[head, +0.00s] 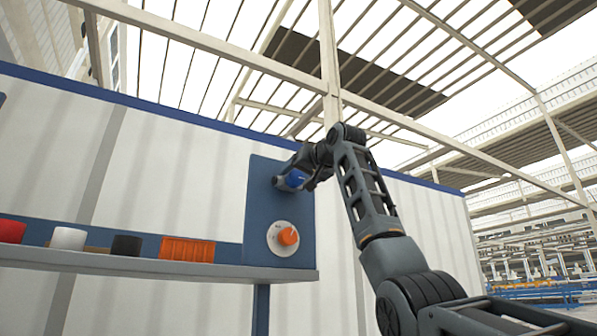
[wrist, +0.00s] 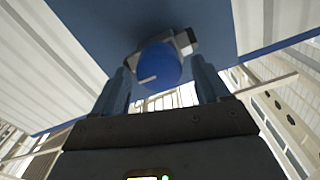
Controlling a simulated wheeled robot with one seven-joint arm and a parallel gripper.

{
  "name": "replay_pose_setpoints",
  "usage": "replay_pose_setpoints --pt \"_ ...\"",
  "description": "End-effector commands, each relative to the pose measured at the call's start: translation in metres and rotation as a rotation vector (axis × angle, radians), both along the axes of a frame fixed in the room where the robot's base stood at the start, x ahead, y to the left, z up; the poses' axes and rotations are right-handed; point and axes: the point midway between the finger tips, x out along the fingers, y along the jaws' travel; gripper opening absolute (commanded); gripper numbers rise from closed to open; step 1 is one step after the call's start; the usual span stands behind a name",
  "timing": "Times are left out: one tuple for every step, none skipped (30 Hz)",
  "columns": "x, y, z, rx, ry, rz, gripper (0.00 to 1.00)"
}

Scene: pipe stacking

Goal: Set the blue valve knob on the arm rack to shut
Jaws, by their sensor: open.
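The blue valve knob (head: 296,178) is on the upper part of the blue panel of the arm rack (head: 262,200) in the head view. My gripper (head: 314,178) is right at the knob and partly covers it. In the wrist view the knob (wrist: 160,66) is a round blue face with a short pale mark at its lower left. The two fingers of my gripper (wrist: 163,85) stand apart on either side of the knob. I cannot tell whether they touch it. Any lettering around this knob is hidden.
An orange knob (head: 288,236) on a white round dial sits lower on the same panel. A shelf (head: 150,266) left of the panel holds a red piece (head: 11,231), a white one (head: 68,238), a black one (head: 126,245) and an orange ribbed one (head: 187,250). A white wall stands behind.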

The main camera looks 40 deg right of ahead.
Motion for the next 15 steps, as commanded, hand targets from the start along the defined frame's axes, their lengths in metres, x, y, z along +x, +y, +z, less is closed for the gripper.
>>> replay_pose_setpoints --pt "0.0024 -0.0004 0.0007 0.000 0.000 0.000 0.75" --pt "0.0032 -0.0006 0.0004 0.000 0.000 0.000 0.75" --pt "0.0040 -0.0009 0.0000 0.000 0.000 0.000 0.75" --pt "0.0043 -0.0009 -0.0001 0.000 0.000 0.000 0.75" --pt "0.0045 -0.0010 -0.0004 0.000 -0.001 0.000 0.75" --pt "0.0045 -0.0010 -0.0006 0.000 -0.001 0.000 0.75" --pt "0.0044 -0.0010 -0.0006 0.000 -0.001 0.000 0.75" --pt "0.0043 -0.0010 -0.0006 -0.001 -0.001 0.000 0.75" --pt "0.0043 -0.0010 -0.0006 0.000 -0.001 0.000 0.75" --pt "0.0042 -0.0010 -0.0006 -0.001 -0.001 0.000 0.74" --pt "0.0042 -0.0010 -0.0005 0.000 -0.001 0.000 0.71" --pt "0.0041 -0.0010 -0.0005 0.000 -0.001 0.000 0.67" --pt "0.0041 -0.0011 -0.0005 0.000 -0.001 0.000 0.65" --pt "0.0041 -0.0011 -0.0005 0.000 -0.001 0.000 0.62" --pt "0.0041 -0.0011 -0.0004 0.000 -0.001 0.000 0.58"
